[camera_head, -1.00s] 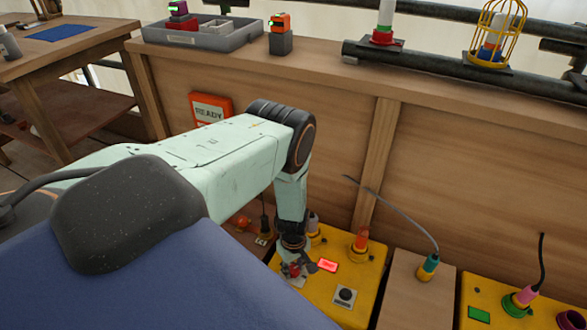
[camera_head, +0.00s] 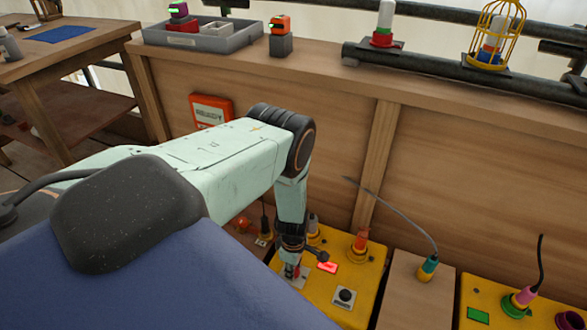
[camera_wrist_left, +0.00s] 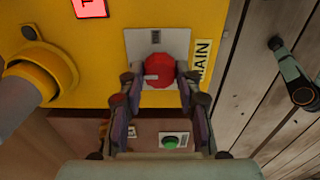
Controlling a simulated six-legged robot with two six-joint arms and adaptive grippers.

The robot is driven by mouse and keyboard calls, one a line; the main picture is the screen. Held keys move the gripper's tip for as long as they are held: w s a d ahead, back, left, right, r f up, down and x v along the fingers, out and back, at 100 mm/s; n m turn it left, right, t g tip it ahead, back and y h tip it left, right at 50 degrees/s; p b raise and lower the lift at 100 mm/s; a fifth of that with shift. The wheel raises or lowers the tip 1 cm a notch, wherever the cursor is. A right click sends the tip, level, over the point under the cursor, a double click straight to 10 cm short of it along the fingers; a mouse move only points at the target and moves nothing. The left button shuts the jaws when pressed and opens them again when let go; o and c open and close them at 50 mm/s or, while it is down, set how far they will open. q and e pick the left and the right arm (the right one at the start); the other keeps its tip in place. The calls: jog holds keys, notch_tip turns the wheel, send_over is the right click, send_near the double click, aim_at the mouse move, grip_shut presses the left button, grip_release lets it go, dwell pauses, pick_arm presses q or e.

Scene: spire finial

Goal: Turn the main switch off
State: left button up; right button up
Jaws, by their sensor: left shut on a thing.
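The main switch is a red knob (camera_wrist_left: 159,70) with a white pointer mark, on a grey plate beside a label ending in "AIN". It sits on a yellow box (camera_head: 315,290). My left gripper (camera_wrist_left: 159,82) is shut on the knob, one finger at each side. The white mark points left in the left wrist view. In the head view my left gripper (camera_head: 290,270) reaches down to the box's left part and mostly hides the knob. My right gripper is in neither view.
A lit red indicator (camera_head: 328,267), a black round control (camera_head: 345,295) and an orange-topped plug (camera_head: 361,240) are on the same box. A wooden block with a teal plug (camera_head: 428,267) stands to the right. A wooden panel rises behind.

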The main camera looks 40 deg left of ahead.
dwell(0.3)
pick_arm(q)
jog(key=o, duration=1.2)
jog(key=shift+c, duration=0.2)
jog(key=shift+r, duration=0.1)
notch_tip(320, 180, up, 12)
dwell(0.5)
